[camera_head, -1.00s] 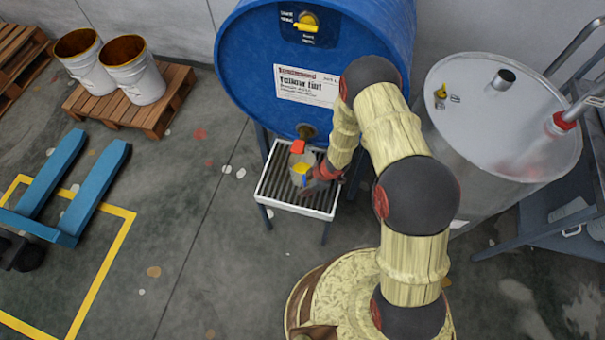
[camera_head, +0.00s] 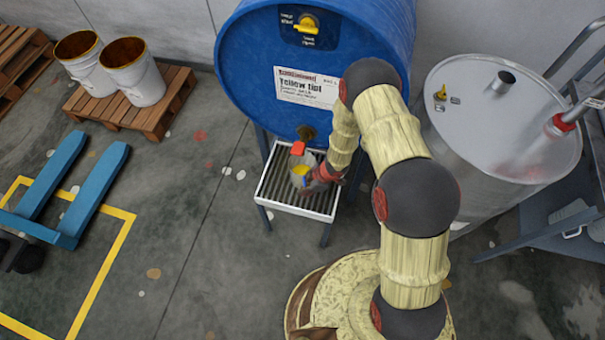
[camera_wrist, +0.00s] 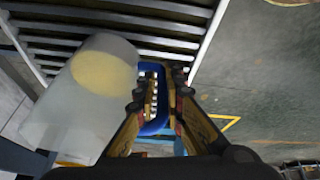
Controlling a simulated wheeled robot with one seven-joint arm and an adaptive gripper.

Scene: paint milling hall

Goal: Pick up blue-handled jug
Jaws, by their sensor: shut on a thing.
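The blue-handled jug is a translucent cup with yellow liquid inside. In the head view the jug (camera_head: 301,170) is at the drip grate under the barrel's tap, partly hidden by my gripper. In the wrist view the jug's clear body (camera_wrist: 75,105) is on the left and its blue handle (camera_wrist: 154,126) lies between my fingers. My gripper (camera_wrist: 158,100) is shut on the blue handle; in the head view my gripper (camera_head: 326,174) is at the jug's right side. I cannot tell whether the jug's base touches the grate.
A blue "Yellow tint" barrel (camera_head: 330,60) with an orange-handled tap (camera_head: 298,148) is just above. The white-rimmed drip grate (camera_head: 300,207) is below. A silver tank (camera_head: 480,130) stands to the right. Open floor (camera_head: 210,260) lies to the left.

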